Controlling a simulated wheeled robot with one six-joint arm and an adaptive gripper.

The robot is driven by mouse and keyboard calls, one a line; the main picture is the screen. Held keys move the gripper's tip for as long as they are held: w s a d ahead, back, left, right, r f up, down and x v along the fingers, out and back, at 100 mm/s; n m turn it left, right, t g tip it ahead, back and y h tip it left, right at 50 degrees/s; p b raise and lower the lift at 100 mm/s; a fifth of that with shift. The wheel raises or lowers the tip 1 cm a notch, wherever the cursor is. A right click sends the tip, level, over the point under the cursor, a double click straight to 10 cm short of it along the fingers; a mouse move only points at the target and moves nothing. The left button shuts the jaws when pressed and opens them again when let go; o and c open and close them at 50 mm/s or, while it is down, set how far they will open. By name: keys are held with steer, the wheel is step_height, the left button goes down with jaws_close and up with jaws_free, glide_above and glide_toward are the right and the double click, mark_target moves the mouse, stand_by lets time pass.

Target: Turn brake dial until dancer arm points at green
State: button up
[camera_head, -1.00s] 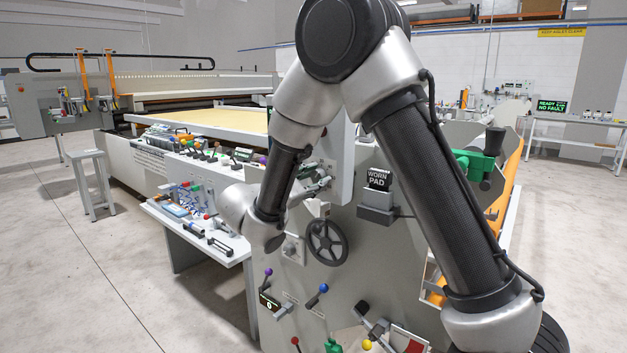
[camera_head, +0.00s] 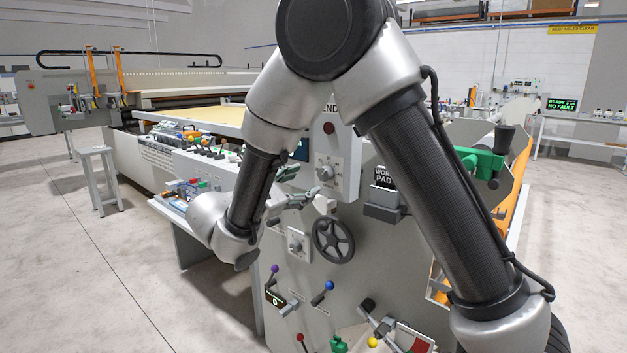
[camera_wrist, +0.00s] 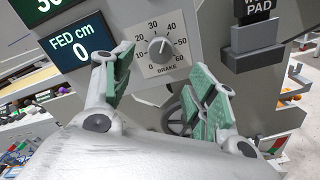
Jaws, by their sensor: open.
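In the head view the dial (camera_head: 326,173) sits low on a grey box. My gripper (camera_wrist: 158,72) is open and empty, its green-padded fingers below and either side of the dial, apart from it in the picture. In the head view my gripper (camera_head: 302,186) is left of and below the dial.
A spoked handwheel (camera_head: 333,240) is below the dial. A WORN PAD block (camera_head: 384,200) protrudes to the right. A FED cm display (camera_wrist: 79,51) reading 0 is left of the dial. Coloured levers (camera_head: 322,292) stick out lower down. Open floor lies left.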

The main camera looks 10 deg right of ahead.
steer(key=v, duration=0.3)
steer(key=shift+s+a, duration=0.2)
steer(key=shift+a, duration=0.15)
steer(key=s+d+f+m+g+y, duration=0.7)
steer(key=s+d+g, duration=0.3)
steer(key=s+d, duration=0.35)
steer(key=s+d+r+m+t+y, duration=0.2)
steer(key=s+d+r+m+y, duration=0.1)
steer(key=s+d+r+m, duration=0.1)
steer(key=s+d+r+m+t+y, duration=0.1)
steer(key=s+d+r+m+y, duration=0.3)
steer(key=s+d+m, duration=0.3)
steer(key=s, duration=0.2)
steer(key=shift+s+t+y, duration=0.3)
steer(key=shift+t, duration=0.1)
